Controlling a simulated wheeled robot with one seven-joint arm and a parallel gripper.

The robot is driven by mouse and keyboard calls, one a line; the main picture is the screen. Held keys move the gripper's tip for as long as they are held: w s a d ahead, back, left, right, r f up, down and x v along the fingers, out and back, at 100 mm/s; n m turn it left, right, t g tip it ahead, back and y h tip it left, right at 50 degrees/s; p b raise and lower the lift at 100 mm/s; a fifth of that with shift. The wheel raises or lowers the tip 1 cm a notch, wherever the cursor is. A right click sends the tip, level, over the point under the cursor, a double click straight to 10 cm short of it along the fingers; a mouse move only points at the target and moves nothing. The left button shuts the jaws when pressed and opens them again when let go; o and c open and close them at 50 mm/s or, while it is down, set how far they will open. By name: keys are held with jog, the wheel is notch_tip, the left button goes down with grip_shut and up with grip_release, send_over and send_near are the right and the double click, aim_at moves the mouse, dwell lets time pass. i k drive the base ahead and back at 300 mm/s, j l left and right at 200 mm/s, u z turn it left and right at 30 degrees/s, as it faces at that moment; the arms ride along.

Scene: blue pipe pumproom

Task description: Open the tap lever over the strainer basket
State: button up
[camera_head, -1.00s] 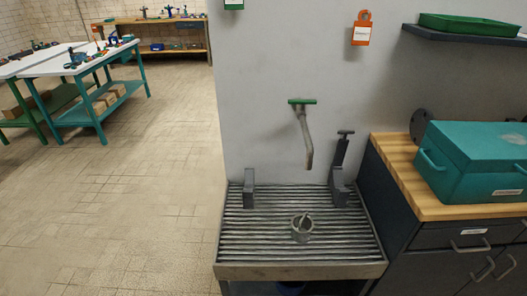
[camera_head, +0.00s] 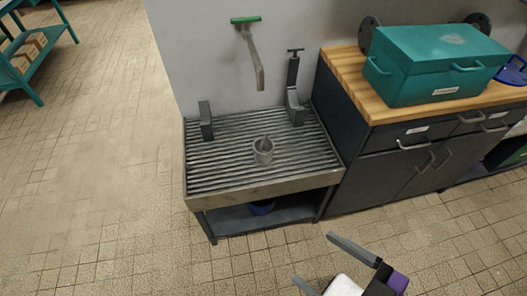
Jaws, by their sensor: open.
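The tap has a green lever (camera_head: 246,20) lying crosswise on top of a grey spout (camera_head: 254,62) on the wall. The spout hangs down over a ribbed metal drain table (camera_head: 215,172). A small grey metal basket (camera_head: 263,151) stands on the ribs, a little in front of the spout's mouth, with something upright in it that I cannot make out. My gripper (camera_head: 318,262) is at the bottom of the view, its two grey fingers wide apart and empty. It is in front of the drain table, well away from the tap.
Two dark metal brackets stand on the drain table, a short one at left (camera_head: 206,120) and a taller clamp-like one at right (camera_head: 295,88). A wood-topped cabinet (camera_head: 340,72) holding a teal chest (camera_head: 435,65) adjoins at right. The tiled floor at left is clear.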

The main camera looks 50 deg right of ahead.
aim_at(246, 21)
jog(key=z, duration=0.5)
jog(key=i+j+z, duration=0.4)
jog(key=j+z, duration=0.2)
jog(key=i+j+z, duration=0.15)
jog(key=j+z, duration=0.15)
jog(key=i+j, duration=0.15)
jog(key=j, duration=0.25)
jog(key=i+j, duration=0.15)
jog(key=j, duration=0.3)
jog(key=i+j+z, duration=0.1)
jog(key=j, duration=0.3)
